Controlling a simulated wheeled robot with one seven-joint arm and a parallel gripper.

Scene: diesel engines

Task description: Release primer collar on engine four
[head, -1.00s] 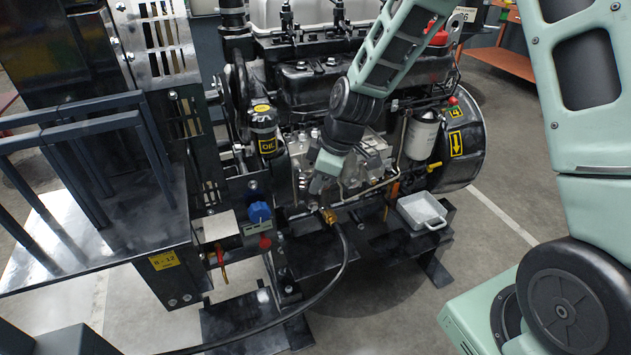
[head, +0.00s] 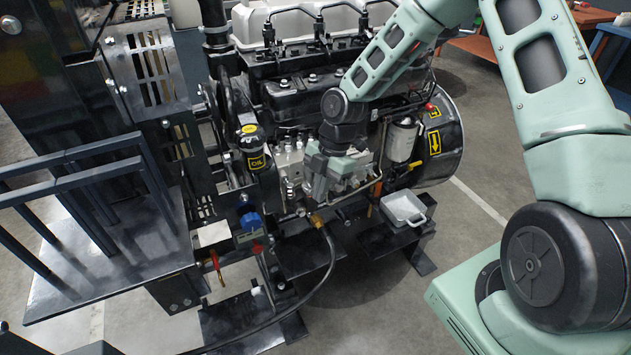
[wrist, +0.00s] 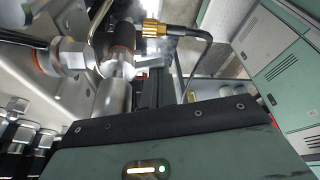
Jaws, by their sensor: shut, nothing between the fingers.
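The engine marked 4 (head: 306,90) stands in the middle of the head view. A brass collar (head: 316,220) sits low on its near side, where a black hose (head: 329,262) joins. In the wrist view a knurled brass collar (wrist: 151,28) shows at the top centre, with a black line leading right from it. My gripper (head: 318,197) points down at the engine's side, just above the brass collar in the head view. It is shut and empty. Its fingertips are hard to make out against the metal parts, and I cannot tell whether they touch anything.
A black oil filter (head: 252,148) and a white filter (head: 402,140) flank the work area. A pale tray (head: 403,209) stands low at the right. A blue knob (head: 250,221) and dark rails (head: 75,165) are at the left. Open floor lies at the front right.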

